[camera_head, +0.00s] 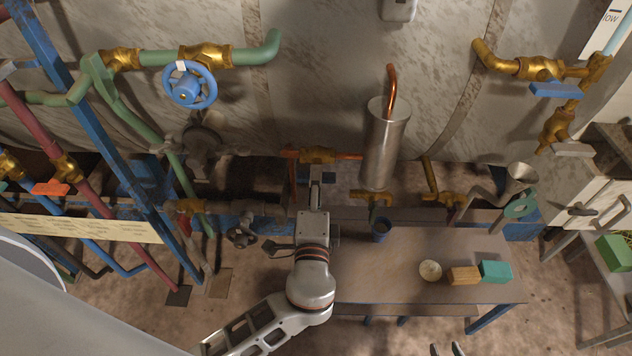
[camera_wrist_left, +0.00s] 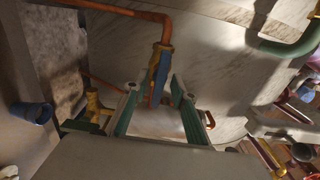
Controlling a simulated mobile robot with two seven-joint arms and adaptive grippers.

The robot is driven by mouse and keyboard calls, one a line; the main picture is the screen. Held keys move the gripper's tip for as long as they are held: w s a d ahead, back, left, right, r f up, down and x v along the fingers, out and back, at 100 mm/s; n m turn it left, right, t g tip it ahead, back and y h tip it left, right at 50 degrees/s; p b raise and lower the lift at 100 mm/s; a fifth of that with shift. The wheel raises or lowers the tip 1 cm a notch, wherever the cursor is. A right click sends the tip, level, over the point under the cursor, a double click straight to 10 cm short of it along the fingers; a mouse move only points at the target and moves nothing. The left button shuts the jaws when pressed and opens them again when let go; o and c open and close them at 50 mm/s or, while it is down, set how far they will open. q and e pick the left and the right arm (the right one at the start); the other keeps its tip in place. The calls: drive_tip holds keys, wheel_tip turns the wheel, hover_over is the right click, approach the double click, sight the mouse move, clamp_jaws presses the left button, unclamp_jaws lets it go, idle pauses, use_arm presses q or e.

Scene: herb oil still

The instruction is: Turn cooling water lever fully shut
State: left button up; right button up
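A brass valve (camera_head: 318,155) on a copper pipe sits on the wall behind the bench, left of the metal cylinder. In the left wrist view a blue lever (camera_wrist_left: 160,75) on this brass-and-copper fitting lies in the gap between my left gripper's two green-edged fingers (camera_wrist_left: 155,88). The fingers are apart, and I see no clear grip on the lever. In the head view my left gripper (camera_head: 318,182) is just below the valve, seen from behind, and hides much of the lever. My right gripper (camera_head: 447,349) shows only two separated fingertips at the bottom edge.
A metal cylinder (camera_head: 384,145) with a copper tube stands right of the valve. A dark blue cup (camera_head: 381,232), a bowl (camera_head: 430,270) and two blocks (camera_head: 465,274) are on the bench (camera_head: 375,280). A blue handwheel (camera_head: 190,86) and another blue lever (camera_head: 556,90) are farther off.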

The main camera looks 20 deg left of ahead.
use_arm(q)
clamp_jaws()
